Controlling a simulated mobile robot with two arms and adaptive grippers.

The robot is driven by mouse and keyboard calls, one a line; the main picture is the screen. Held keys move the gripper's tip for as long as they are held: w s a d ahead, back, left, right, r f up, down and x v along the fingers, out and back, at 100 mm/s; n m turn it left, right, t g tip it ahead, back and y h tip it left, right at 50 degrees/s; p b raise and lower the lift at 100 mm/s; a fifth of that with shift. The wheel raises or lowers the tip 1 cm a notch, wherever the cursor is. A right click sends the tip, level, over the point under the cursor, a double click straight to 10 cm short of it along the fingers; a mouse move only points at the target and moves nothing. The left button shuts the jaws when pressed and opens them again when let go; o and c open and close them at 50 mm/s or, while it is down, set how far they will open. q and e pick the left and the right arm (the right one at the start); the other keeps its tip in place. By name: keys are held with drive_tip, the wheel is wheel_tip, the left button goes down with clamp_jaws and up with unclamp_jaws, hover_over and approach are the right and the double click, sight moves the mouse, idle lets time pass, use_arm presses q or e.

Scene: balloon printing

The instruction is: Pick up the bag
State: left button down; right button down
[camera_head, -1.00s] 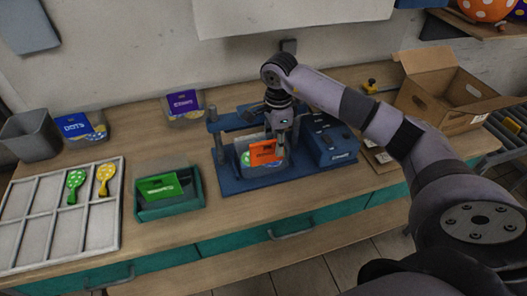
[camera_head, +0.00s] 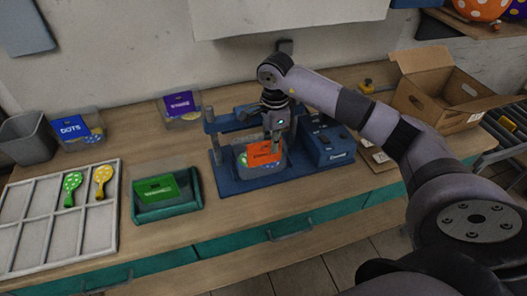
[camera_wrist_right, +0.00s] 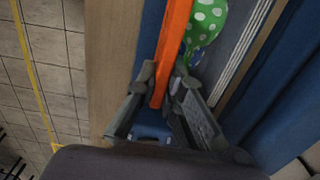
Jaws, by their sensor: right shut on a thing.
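The bag (camera_head: 268,167) is clear with a printed orange header card (camera_head: 263,152) and colored balloons inside. It stands at the blue press (camera_head: 230,186) in the middle of the table. My right gripper (camera_head: 274,135) comes down from above at the card's right side and is shut on the bag. In the right wrist view the fingers (camera_wrist_right: 165,80) close on the edge of the orange card (camera_wrist_right: 172,45), with a green dotted balloon (camera_wrist_right: 206,22) beside it. The bag's lower part is partly hidden there. My left gripper is not in view.
A green tray with a green-card bag (camera_head: 157,188) sits left of the press. Blue-card (camera_head: 73,130) and purple-card (camera_head: 180,104) bags stand behind. A white divided tray (camera_head: 45,220), grey bin (camera_head: 27,140) and open carton (camera_head: 437,90) flank them.

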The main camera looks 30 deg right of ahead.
drive_tip(key=shift+r, duration=0.1)
drive_tip(key=s+a+r+b, duration=0.3)
drive_tip(key=s+r, duration=0.5)
drive_tip(key=s, duration=0.5)
drive_tip(key=shift+s+a+b, duration=0.15)
drive_tip(key=shift+s+b, duration=0.2)
drive_tip(key=shift+b, duration=0.45)
drive_tip(key=shift+f, duration=0.1)
